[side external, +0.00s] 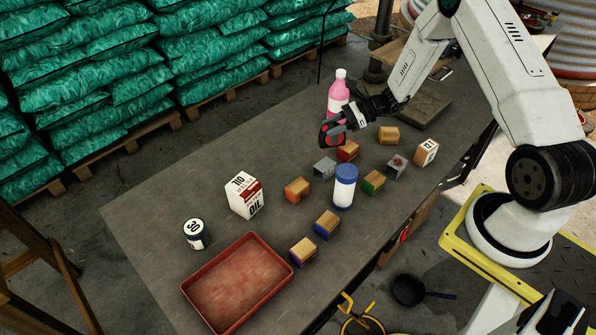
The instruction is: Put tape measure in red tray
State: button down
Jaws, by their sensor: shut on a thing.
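The tape measure (331,133), red and black, is at the tip of my gripper (341,122). My gripper is shut on it and holds it just in front of the pink bottle, over the far part of the table. The jaws hide part of the tape measure. The red tray (203,302) lies at the near left end of the table, well apart from my gripper. The tray is shallow and looks empty.
Several small blocks, including a wooden one (298,189), lie between my gripper and the tray.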

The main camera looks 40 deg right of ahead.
jog(key=shift+a, duration=0.1)
jog(key=s+a+n+g+y, duration=0.1)
jog(key=s+a+n+g, duration=0.15)
jog(key=a, duration=0.75)
jog(key=s+a+n+g+y, duration=0.1)
jog(key=s+a, duration=0.2)
jog(key=a, duration=0.7)
jog(key=s+a+n+g, duration=0.3)
jog(key=s+a, duration=1)
jog(key=s, duration=0.1)
jog(key=shift+s+a+r+g, duration=0.35)
jog(key=shift+s+r, duration=0.05)
jog(key=shift+r, duration=0.05)
jog(key=shift+w, duration=0.1)
jog(key=w+a+f, duration=0.7)
jog(key=w+f, duration=0.2)
jog(key=w, duration=0.2)
jog(key=shift+a+f, duration=0.15)
